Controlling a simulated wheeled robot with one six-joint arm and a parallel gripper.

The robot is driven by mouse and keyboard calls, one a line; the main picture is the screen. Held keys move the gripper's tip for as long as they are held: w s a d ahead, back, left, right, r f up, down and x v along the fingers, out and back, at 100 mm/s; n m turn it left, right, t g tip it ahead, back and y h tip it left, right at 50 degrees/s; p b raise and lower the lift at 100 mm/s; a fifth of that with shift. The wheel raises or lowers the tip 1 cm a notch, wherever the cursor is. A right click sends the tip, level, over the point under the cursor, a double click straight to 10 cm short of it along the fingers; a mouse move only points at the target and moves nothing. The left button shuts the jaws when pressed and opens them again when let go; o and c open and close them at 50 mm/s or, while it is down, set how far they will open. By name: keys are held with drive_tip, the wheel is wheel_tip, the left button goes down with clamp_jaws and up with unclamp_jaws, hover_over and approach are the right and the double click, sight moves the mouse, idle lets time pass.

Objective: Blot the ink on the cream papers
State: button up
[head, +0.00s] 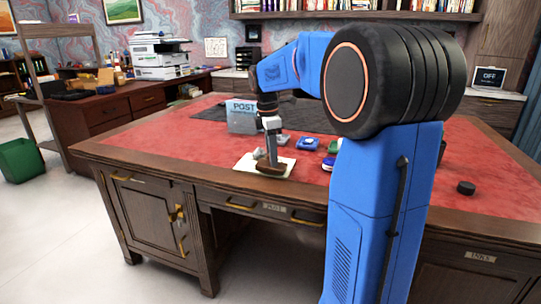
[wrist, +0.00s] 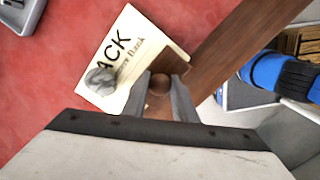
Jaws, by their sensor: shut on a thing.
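A brown wooden blotter with a round knob (wrist: 159,84) is between the fingers of my gripper (wrist: 172,95), which is shut on the knob. In the head view, my gripper (head: 272,152) points down and the dark blotter (head: 271,170) is at the front part of a cream paper (head: 247,163). The paper also shows in the wrist view (wrist: 138,38), with black lettering partly reading "ACK". A grey crumpled-looking lump (wrist: 101,80) sits on the paper beside the blotter. I cannot tell whether the blotter touches the paper. No wet ink can be made out.
The red leather desk top (head: 170,140) has a wooden front edge (head: 190,176) close to the paper. A grey POST box (head: 242,117) stands behind. A blue item (head: 307,144) lies to the right. A black round object (head: 466,187) is far right. The desk's left side is clear.

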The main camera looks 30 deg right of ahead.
drive_tip(key=shift+s+d+t+y, duration=0.35)
drive_tip(key=shift+s+t+y, duration=0.1)
drive_tip(key=shift+t+y, duration=0.2)
drive_tip(key=shift+w+a+f+g+h, duration=0.1)
drive_tip(key=shift+w+a+g+h, duration=0.15)
drive_tip(key=shift+w+g+h, duration=0.1)
drive_tip(key=shift+w+a+r+g+h, duration=0.1)
drive_tip(key=shift+w+a+g+h, duration=0.25)
drive_tip(key=shift+g+h, duration=0.3)
drive_tip(key=shift+w+a+r+g+h, duration=0.1)
drive_tip(key=shift+w+a+g+h, duration=0.2)
drive_tip(key=shift+g+h, duration=0.3)
drive_tip(key=shift+s+d+t+y, duration=0.35)
drive_tip(key=shift+d+t+y, duration=0.1)
drive_tip(key=shift+y, duration=0.1)
drive_tip(key=shift+s+f+t, duration=0.15)
drive_tip(key=shift+t, duration=0.25)
drive_tip(key=shift+r, duration=4)
